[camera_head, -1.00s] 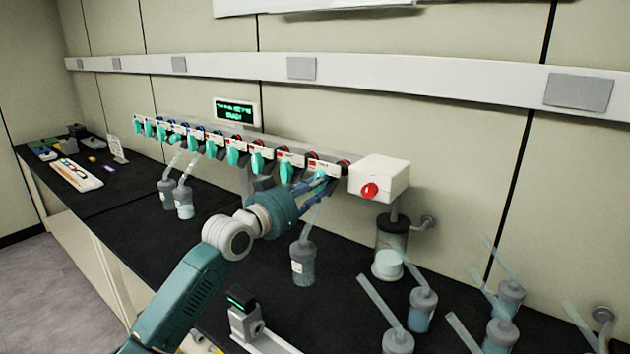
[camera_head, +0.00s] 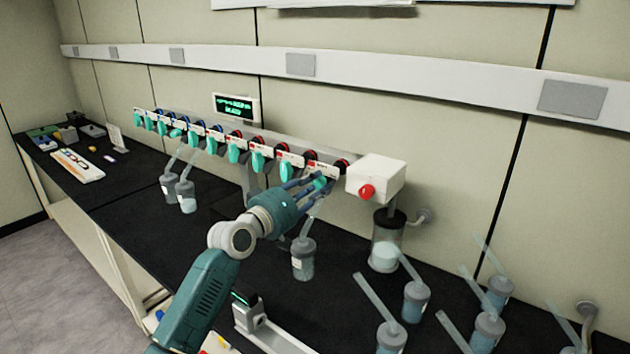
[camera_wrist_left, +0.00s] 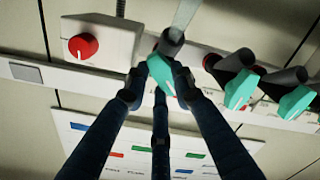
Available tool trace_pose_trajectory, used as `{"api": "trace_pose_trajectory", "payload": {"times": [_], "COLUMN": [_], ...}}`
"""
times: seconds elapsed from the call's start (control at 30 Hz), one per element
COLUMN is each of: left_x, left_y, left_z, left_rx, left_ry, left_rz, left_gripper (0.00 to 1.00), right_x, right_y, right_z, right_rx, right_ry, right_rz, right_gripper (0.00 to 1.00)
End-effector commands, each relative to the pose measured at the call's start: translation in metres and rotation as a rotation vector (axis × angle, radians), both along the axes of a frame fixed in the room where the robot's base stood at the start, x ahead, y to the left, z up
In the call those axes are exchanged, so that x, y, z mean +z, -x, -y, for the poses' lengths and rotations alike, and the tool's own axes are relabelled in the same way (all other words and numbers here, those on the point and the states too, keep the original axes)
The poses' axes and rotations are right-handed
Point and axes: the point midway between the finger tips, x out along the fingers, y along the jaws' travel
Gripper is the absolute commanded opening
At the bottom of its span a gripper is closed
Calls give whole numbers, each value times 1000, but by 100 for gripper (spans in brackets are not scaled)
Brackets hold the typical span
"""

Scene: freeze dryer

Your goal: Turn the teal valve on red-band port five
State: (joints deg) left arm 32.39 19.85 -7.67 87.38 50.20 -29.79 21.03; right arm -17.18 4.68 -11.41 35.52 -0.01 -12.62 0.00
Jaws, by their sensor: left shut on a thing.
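A manifold rail carries a row of ports with teal valves, red bands on the right-hand ones and blue bands on the left-hand ones. My left gripper (camera_head: 308,184) is at the rightmost red-band port, shut on its teal valve (camera_wrist_left: 160,75). In the left wrist view its dark fingers (camera_wrist_left: 182,80) close around that valve. A flask (camera_head: 303,258) hangs below this port on a clear tube. The neighbouring teal valve (camera_head: 285,170) hangs down to the left in the head view. The port number is too small to read. My right gripper is not in view.
A white box with a red knob (camera_head: 367,191) sits at the rail's right end. Several loose flasks (camera_head: 415,301) with tubes stand at the front right. A green-lit display (camera_head: 236,107) is above the rail. Bench between the hanging flasks is clear.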

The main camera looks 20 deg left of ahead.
Motion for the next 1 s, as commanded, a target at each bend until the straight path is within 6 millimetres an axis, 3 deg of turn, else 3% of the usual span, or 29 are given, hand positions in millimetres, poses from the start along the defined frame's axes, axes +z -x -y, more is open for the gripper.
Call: {"api": "trace_pose_trajectory", "payload": {"times": [0.4, 1.0], "left_x": [2, 1], "left_y": [0, 0], "left_z": [0, 0], "left_rx": [-1, 0], "left_ry": [221, 270], "left_rz": [-83, -100], "left_gripper": [0, 0], "right_x": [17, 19], "right_y": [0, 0], "right_z": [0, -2], "right_rx": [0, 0], "right_ry": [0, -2], "right_rz": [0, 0], "right_gripper": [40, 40]}}
